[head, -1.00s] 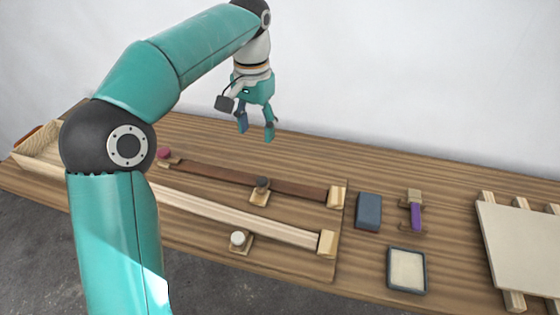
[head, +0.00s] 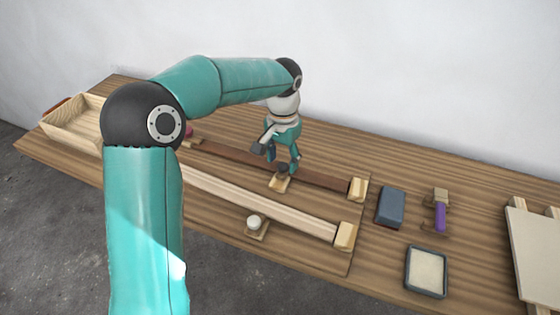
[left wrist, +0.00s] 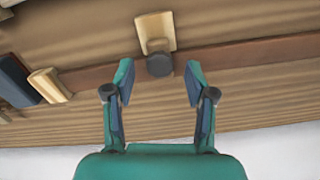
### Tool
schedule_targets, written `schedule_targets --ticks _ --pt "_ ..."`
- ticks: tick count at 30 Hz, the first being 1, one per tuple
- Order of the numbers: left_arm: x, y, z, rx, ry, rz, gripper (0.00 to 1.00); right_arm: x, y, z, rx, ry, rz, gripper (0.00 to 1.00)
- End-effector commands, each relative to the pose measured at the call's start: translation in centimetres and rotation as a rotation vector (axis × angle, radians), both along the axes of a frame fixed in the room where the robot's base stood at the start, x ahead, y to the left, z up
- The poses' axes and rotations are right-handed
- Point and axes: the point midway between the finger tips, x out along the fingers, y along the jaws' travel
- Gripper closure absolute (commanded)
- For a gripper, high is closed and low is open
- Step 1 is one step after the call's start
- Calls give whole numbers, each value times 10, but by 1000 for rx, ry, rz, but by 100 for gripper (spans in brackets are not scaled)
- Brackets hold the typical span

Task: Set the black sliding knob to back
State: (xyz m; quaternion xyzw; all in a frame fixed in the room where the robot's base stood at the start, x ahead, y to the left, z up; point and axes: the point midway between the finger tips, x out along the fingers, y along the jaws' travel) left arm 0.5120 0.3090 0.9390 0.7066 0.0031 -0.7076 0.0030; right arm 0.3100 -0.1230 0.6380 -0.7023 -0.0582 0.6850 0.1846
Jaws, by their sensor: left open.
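The black sliding knob (head: 282,169) sits on a small light wooden base (head: 279,184) at the dark brown rail (head: 323,179), around its middle. My left gripper (head: 283,168) is down at the knob in the head view and partly covers it. In the left wrist view the knob (left wrist: 160,64) lies between and just beyond the two open fingertips (left wrist: 158,72), with a gap on both sides. Nothing is held. My right gripper does not show.
A pale rail (head: 260,201) with a white knob (head: 254,222) runs in front. A wooden tray (head: 72,117) is at the left. A blue block (head: 391,207), a purple-handled tool (head: 440,215) and a framed pad (head: 426,271) lie to the right.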

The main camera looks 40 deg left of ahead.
Motion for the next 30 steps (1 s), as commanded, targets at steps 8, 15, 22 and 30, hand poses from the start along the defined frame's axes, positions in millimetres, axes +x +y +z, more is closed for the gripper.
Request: schedule_targets --ticks 8,15,22,30 --pt "0 0 -14 -1 0 1 45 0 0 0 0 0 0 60" --pt "0 0 -14 -1 0 1 51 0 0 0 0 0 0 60" --pt "0 0 -13 -1 -1 0 90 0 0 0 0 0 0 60" --pt "0 0 -13 -1 -1 0 100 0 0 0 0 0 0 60"
